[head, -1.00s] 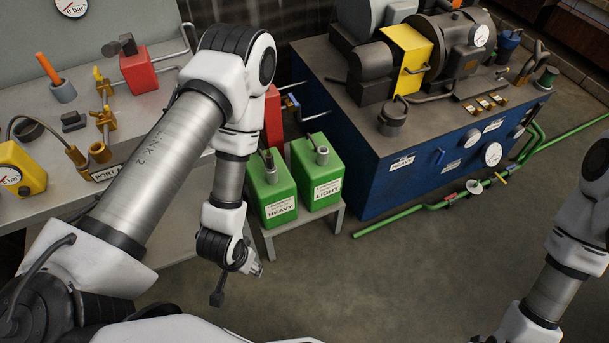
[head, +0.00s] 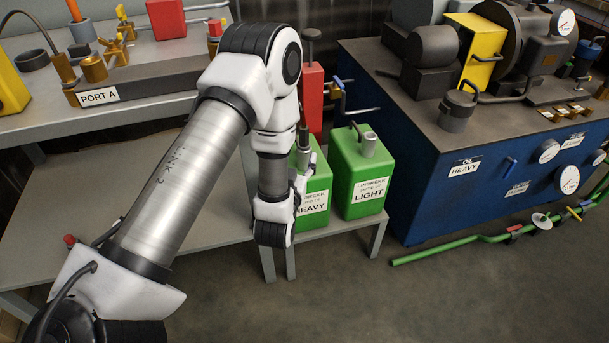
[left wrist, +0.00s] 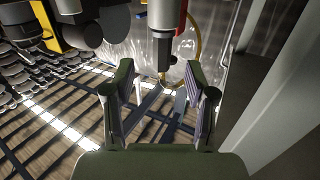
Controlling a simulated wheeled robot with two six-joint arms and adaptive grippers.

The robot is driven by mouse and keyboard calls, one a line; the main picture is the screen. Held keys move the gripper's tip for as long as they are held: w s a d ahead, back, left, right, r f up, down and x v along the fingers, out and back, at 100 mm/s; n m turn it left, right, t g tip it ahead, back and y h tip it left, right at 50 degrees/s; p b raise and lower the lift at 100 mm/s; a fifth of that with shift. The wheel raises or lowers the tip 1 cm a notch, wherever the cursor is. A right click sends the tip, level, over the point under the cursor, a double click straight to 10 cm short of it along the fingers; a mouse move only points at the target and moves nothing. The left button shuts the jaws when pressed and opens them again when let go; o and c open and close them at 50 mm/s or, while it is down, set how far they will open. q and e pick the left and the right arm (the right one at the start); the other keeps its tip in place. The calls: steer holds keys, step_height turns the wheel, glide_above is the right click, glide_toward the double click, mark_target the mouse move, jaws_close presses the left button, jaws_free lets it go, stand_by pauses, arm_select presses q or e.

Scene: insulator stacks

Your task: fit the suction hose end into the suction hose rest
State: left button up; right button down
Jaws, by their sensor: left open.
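A dark upright rod with a grey collar (head: 303,142), which looks like the suction hose end, stands at the neck of the green HEAVY can (head: 313,200). My left gripper (head: 308,172) is beside that can's top, mostly hidden behind my wrist. In the left wrist view the gripper (left wrist: 160,97) is open and empty. A grey cylinder with a narrow brass-coloured tip (left wrist: 162,45) shows beyond the gap between its fingers; I cannot tell if it is the same part. I cannot identify the suction hose rest for sure. My right gripper is out of view.
The green LIGHT can (head: 358,180) stands close on the right, on the same low stand (head: 340,228). A red post (head: 312,100) rises behind. The blue tank (head: 440,205) is further right, with a dark cup (head: 457,110) on top.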

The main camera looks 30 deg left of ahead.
mark_target(303, 144)
arm_select(q)
steer(key=shift+w+a+f+b, duration=0.3)
steer(key=shift+w+a+f, duration=0.05)
steer(key=shift+w, duration=0.1)
steer(key=b+x, duration=0.2)
steer(key=x, duration=0.4)
steer(key=shift+w+a+r, duration=0.1)
steer(key=shift+w+a, duration=0.2)
steer(key=shift+w, duration=0.3)
jaws_close()
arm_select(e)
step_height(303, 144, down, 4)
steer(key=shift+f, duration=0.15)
